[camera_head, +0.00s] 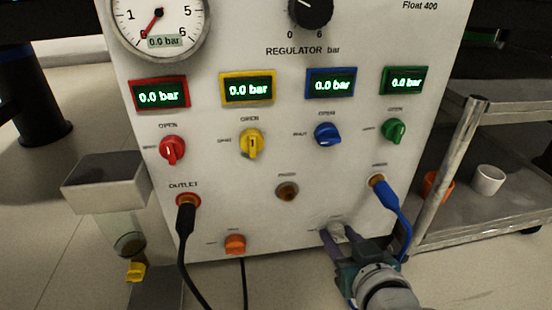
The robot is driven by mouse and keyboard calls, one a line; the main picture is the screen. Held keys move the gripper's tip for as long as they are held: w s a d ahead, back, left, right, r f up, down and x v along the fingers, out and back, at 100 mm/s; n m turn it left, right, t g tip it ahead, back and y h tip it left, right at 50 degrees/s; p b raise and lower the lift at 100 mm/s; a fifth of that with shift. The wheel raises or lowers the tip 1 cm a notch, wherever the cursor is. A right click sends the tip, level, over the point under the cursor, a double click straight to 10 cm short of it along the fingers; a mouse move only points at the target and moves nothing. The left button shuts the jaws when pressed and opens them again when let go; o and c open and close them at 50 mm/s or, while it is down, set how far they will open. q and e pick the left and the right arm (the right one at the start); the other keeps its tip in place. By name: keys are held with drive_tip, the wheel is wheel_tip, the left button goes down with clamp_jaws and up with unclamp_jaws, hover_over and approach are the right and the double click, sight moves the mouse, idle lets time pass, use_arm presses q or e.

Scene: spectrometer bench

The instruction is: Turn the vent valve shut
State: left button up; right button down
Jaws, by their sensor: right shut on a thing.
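The pressure panel (300,160) stands upright in front of me. A small pale grey knob (339,232), which I take for the vent valve, is low on its right side. My right gripper (338,234) comes in from below and is shut on this knob, one purple finger on each side. The fingers hide part of the knob, so its angle is hard to read. The small label beside it is too blurred to read. An orange knob (235,244) sits at the panel's lower left. My left gripper is not in view.
Red (172,149), yellow (251,143), blue (327,134) and green (394,131) knobs sit under displays reading 0.0 bar. A blue hose (392,200) hangs close to my right gripper. A black hose (185,235) hangs at left. A metal cart (455,165) stands at right.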

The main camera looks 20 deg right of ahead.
drive_tip(key=shift+w+a+n+h+b, duration=0.15)
drive_tip(key=shift+n+h+b, duration=0.3)
drive_tip(key=shift+n+h, duration=0.6)
drive_tip(key=shift+a+n+h+b, duration=0.1)
drive_tip(key=shift+n+h+b, duration=0.55)
drive_tip(key=shift+n, duration=0.7)
drive_tip(key=shift+c, duration=2.2)
unclamp_jaws()
